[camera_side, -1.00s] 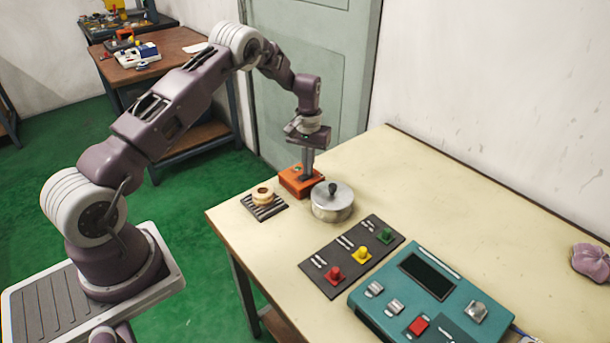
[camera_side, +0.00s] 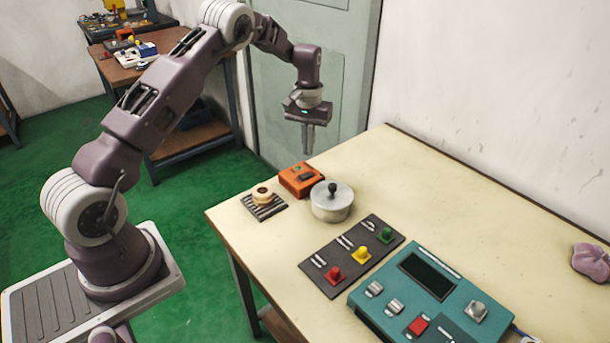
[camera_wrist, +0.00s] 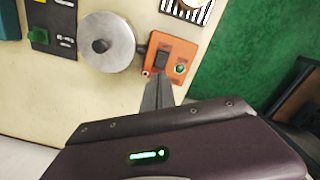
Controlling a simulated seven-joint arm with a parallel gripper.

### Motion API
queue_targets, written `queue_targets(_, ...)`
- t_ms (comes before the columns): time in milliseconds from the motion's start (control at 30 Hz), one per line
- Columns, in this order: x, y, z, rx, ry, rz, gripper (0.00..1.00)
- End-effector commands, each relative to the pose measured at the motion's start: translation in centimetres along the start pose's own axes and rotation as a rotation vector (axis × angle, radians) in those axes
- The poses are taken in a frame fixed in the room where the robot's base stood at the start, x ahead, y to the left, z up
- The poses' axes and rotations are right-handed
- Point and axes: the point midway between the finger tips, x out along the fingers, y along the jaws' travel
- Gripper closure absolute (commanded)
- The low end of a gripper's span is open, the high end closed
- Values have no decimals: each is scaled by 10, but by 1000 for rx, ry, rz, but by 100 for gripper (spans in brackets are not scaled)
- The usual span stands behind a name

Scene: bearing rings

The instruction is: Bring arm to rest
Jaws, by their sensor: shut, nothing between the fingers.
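My gripper (camera_side: 308,152) is shut and empty. It hangs in the air above the back left part of the table, pointing down, clear of the orange box. The orange box (camera_side: 294,184) has a dark rocker switch and a small green light, which looks lit. In the wrist view my shut fingers (camera_wrist: 158,90) show in front of the lower edge of the orange box (camera_wrist: 184,52).
Close to the orange box stand a silver lidded pot (camera_side: 332,206) and a striped pad (camera_side: 272,208) bearing pale rings (camera_side: 262,194). A dark button panel (camera_side: 322,272), a teal console (camera_side: 398,320) and a purple cloth-like thing (camera_side: 591,262) lie farther right. The table's back middle is clear.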

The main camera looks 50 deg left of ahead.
Motion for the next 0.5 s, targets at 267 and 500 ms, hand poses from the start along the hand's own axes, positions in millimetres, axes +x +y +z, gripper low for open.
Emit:
queue_targets(267,-137,30,65,97,114,59,100)
queue_targets(500,-253,32,234,299,288,123,100)
